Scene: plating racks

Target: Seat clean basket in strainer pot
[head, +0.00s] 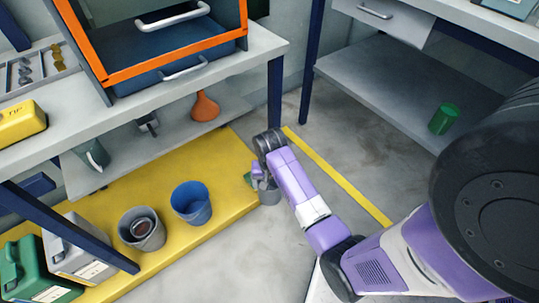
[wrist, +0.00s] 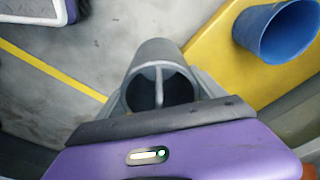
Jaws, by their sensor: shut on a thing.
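My gripper (head: 262,176) is low, just off the right end of the yellow platform. In the wrist view my gripper (wrist: 160,88) is shut on a grey cylindrical basket (wrist: 155,52) with a bar across its open, dark mouth. In the head view the grey basket (head: 269,193) is mostly hidden by my gripper. A grey pot (head: 141,240) stands upright on the platform, left of my gripper, with a dark, reddish round thing inside. A blue pot (head: 190,203) stands between it and my gripper; it also shows in the wrist view (wrist: 277,35). Neither pot touches the basket.
The yellow platform (head: 232,180) lies under a bench with a shelf (head: 170,135) holding an orange flask (head: 205,106). Grey (head: 75,250) and green (head: 40,275) cases stand at left. A blue bench leg (head: 274,95) rises behind my gripper. The floor (head: 270,255) in front is clear.

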